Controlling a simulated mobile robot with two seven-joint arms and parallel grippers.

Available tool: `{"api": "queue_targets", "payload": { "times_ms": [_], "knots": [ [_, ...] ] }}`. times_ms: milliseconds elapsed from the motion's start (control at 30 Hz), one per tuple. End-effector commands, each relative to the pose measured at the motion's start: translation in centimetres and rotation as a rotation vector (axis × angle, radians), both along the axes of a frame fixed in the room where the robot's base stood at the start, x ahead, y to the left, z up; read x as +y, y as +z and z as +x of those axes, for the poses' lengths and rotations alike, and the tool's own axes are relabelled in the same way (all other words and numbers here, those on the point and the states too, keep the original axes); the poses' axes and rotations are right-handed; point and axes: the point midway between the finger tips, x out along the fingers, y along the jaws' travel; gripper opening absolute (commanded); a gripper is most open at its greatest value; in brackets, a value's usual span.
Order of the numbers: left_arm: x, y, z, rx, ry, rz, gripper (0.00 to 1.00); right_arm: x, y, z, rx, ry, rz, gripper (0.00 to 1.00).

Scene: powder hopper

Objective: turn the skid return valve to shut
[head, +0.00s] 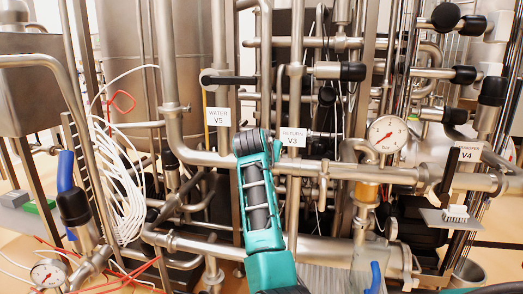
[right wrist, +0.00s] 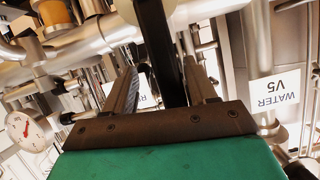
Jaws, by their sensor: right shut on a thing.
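The return valve's label, "RETURN V3" (head: 292,138), shows in the head view just right of my right gripper (head: 252,138). In the right wrist view, which is upside down, my right gripper (right wrist: 165,82) is shut on a black bar-shaped handle (right wrist: 158,40) that runs between its two fingers. Part of a white label (right wrist: 145,97), mostly hidden by a finger, shows behind the left finger there. In the head view, my gripper hides the held part of the handle, so I cannot tell its exact angle. My left gripper is not in view.
The "WATER V5" label (head: 218,115) hangs to the left, below a black horizontal handle (head: 230,80). The "V4" label (head: 469,152) and a pressure gauge (head: 387,134) are to the right. Steel pipes crowd closely around my gripper. White coiled cable (head: 125,190) hangs at left.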

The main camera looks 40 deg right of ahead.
Motion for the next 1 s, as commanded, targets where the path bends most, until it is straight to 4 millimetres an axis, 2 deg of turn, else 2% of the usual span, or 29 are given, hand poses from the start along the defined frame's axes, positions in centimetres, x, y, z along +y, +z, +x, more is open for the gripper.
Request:
{"api": "queue_targets", "payload": {
  "times_ms": [533, 733, 1000],
  "knots": [
    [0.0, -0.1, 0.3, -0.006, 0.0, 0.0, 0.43, 7.1, 3.9, -6.5, 0.0, 0.001, 0.002, 0.49],
    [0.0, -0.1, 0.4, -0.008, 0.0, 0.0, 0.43, 8.3, 4.5, -7.6, 0.003, 0.0, 0.001, 0.49],
    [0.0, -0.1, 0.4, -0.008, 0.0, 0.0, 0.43, 8.4, 4.5, -7.7, 0.004, 0.0, 0.001, 0.49]
  ]
}}
